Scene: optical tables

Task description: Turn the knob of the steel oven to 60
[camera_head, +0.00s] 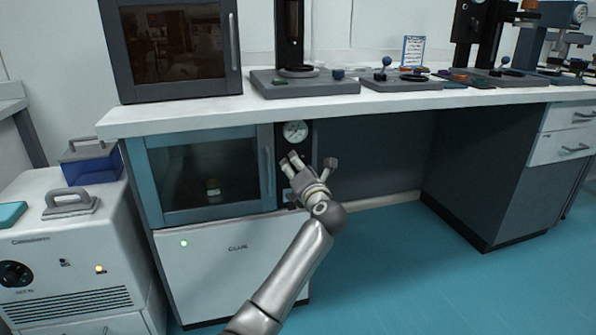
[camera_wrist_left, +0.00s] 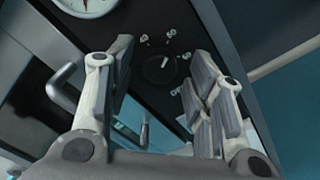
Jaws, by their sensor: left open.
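The steel oven (camera_head: 150,175) stands under the bench, with a blue-grey framed glass door and a dark control panel on its right side. A round white gauge (camera_head: 295,131) is at the panel's top; it also shows in the left wrist view (camera_wrist_left: 88,3). My left gripper (camera_head: 288,160) is open in front of the panel and hides the knob in the head view. In the wrist view its fingers (camera_wrist_left: 163,62) appear either side of the knob, apart from it.
The oven's door handle (camera_head: 268,172) is just left of my gripper. The bench top (camera_head: 400,99) above holds a dark-framed cabinet (camera_head: 178,45) and several instruments. A white machine (camera_head: 60,250) stands at the left. The blue floor (camera_head: 430,290) at the right is clear.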

